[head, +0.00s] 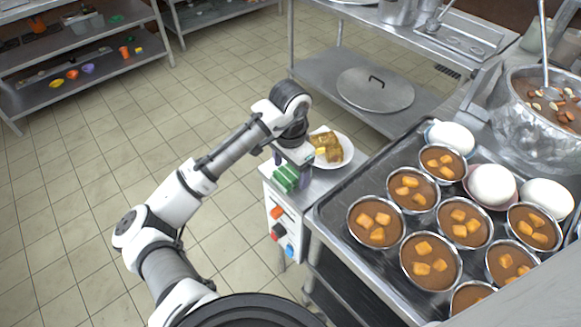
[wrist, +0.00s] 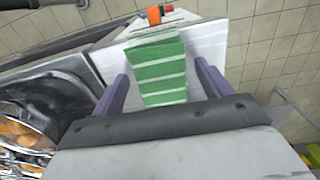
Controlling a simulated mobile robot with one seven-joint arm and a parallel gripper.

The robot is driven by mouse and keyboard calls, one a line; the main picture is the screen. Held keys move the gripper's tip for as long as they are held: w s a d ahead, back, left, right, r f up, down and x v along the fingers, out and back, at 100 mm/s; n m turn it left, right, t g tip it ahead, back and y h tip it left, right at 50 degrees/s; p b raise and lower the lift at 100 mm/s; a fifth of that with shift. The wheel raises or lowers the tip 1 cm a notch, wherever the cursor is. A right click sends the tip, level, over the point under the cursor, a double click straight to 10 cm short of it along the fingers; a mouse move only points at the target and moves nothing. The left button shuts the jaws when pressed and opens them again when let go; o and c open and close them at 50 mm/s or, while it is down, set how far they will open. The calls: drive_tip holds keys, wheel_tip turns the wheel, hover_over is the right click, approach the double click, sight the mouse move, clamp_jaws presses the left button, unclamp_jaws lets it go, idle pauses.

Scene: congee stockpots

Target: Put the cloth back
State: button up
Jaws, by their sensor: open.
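The cloth (head: 287,178) is a folded green piece with pale stripes. It lies near the front left corner of the small metal side stand (head: 318,187), in front of the plate. It also shows in the wrist view (wrist: 160,75), lying between my two purple fingers. My gripper (head: 292,165) is right at the cloth, pointing down. In the wrist view my gripper (wrist: 163,85) is open, with a finger on each side of the cloth and visible gaps between. Whether the fingertips reach the surface is hidden.
A white plate (head: 346,149) with brown food pieces stands just behind the cloth. To the right, a metal tray (head: 330,205) holds several bowls of brown congee and white rounded items. A stockpot (head: 530,135) with a ladle stands at far right. Floor on the left is clear.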

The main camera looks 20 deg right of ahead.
sight(291, 171)
wheel_tip(291, 171, up, 12)
drive_tip(key=shift+r+b, duration=0.15)
drive_tip(key=shift+b, duration=0.2)
